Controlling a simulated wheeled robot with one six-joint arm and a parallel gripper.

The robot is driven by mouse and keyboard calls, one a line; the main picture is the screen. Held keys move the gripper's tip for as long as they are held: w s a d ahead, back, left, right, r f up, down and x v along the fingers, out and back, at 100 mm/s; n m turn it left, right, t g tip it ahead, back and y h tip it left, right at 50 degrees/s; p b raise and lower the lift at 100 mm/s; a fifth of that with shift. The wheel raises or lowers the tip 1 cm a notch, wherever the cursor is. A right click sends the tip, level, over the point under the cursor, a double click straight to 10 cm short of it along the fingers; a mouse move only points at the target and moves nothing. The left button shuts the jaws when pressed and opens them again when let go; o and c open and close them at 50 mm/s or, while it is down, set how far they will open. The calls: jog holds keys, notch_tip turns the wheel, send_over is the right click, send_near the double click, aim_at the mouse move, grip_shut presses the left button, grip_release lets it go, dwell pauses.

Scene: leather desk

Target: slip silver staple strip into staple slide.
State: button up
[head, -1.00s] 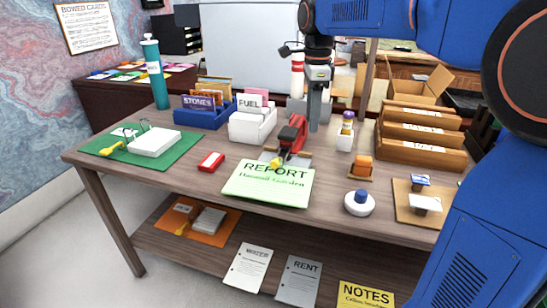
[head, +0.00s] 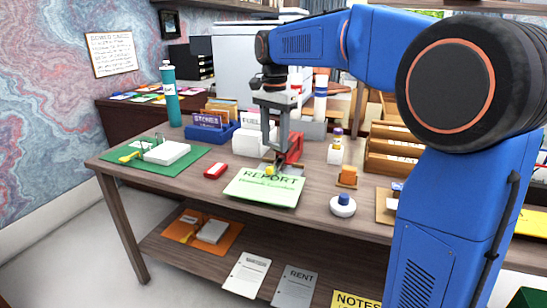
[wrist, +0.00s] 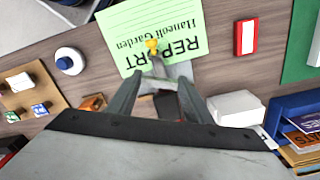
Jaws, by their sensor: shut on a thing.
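The red stapler (head: 294,148) stands open and tilted up behind the green REPORT sheet (head: 262,190) in the head view. A yellow tip (head: 270,171) shows at its front, seen also in the wrist view (wrist: 152,44); I take it for the end of the staple slide. My gripper (head: 276,160) points down just beside the stapler, above the slide area. In the wrist view its fingers (wrist: 158,85) reach to a grey area just behind the yellow tip. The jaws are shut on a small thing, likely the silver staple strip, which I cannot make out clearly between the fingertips.
A red box (head: 216,170) lies left of the sheet. A white holder (head: 249,141) and blue holder (head: 208,134) stand behind. An orange block (head: 348,176) and a white round thing with a blue knob (head: 343,208) are at right. Bare desk lies between them.

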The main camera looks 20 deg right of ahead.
aim_at(275, 144)
jog(key=shift+f, duration=2.55)
jog(key=shift+f, duration=0.35)
jog(key=o, duration=1.1)
notch_tip(275, 144, up, 13)
jog(key=shift+f, duration=0.15)
jog(key=s+d+f+n+t, duration=0.1)
jog(key=s+d+f+n, duration=0.1)
jog(key=s+f+n, duration=0.2)
jog(key=s+d+f+n+t, duration=0.2)
jog(key=s+f, duration=0.9)
jog(key=s, duration=0.7)
jog(key=s+d+f+n+t, duration=0.1)
jog(key=s+d+f+n, duration=0.2)
jog(key=s, duration=0.8)
jog(key=shift+d+f+n+t, duration=0.2)
jog(key=shift+f+n, duration=0.45)
jog(key=shift+f, duration=0.55)
jog(key=shift+d+f+n+t, duration=0.1)
jog(key=shift+f+n+t, duration=0.1)
jog(key=shift+f+n, duration=0.75)
